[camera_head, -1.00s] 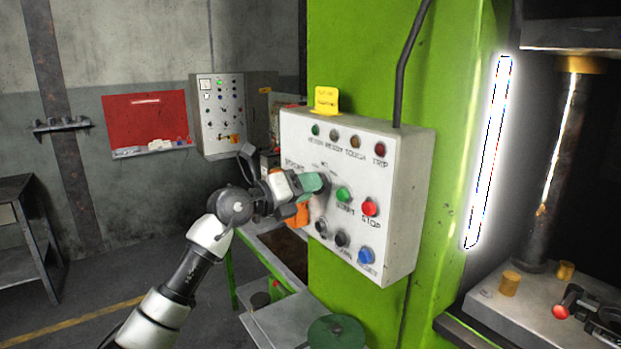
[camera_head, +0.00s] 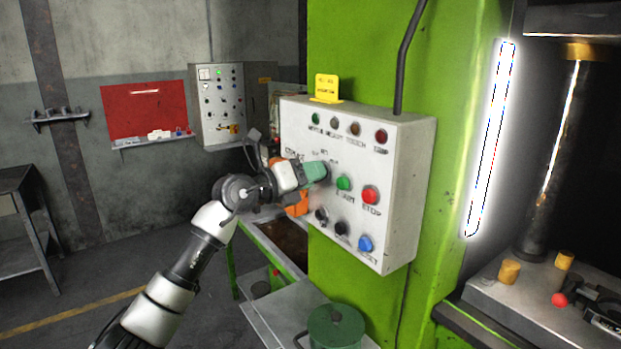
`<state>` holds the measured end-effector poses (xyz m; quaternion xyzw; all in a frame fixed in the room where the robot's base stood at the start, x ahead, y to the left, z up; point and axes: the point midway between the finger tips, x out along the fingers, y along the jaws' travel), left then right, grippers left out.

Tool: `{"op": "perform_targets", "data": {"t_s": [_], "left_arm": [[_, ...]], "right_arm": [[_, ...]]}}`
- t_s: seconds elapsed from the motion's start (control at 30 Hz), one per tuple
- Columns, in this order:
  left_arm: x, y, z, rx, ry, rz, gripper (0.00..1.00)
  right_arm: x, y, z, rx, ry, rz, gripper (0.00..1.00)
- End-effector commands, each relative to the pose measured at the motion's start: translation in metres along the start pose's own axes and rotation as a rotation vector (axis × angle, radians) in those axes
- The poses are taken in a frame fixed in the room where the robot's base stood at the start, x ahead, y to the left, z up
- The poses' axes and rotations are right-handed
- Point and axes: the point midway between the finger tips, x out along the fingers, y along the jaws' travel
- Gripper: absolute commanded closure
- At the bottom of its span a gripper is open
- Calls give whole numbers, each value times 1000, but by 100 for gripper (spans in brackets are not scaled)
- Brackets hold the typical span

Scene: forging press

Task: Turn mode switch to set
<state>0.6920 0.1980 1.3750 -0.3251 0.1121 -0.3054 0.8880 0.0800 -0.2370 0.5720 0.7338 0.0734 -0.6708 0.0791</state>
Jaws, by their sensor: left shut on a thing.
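The white control box (camera_head: 395,215) is mounted on the green press column, its front facing left. My left gripper (camera_head: 318,172) reaches its front from the left, its green-tipped fingers against the upper left part of the panel. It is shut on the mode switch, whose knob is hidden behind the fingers. The lettering around the switch is too blurred to read, so its setting cannot be told. My right gripper is not in view.
Right of my fingers are a green button (camera_head: 343,183) and a red stop button (camera_head: 370,195). Below are black knobs (camera_head: 341,228) and a blue button (camera_head: 365,244). A green round container (camera_head: 335,327) sits below.

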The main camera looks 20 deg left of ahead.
Motion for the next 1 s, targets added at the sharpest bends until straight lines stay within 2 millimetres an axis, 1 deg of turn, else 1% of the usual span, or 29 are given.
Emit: {"op": "perform_targets", "data": {"t_s": [0.03, 0.6, 0.8, 1.0], "left_arm": [[0, 2, -1, 32, -2, 0, 92], [0, 2, -2, 489, -2, 1, 92], [0, 1, -1, 607, -2, 2, 92], [0, 0, 0, 676, -2, 1, 92]], "right_arm": [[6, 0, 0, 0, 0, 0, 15], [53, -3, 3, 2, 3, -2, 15], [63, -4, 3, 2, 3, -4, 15], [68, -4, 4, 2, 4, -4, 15]]}}
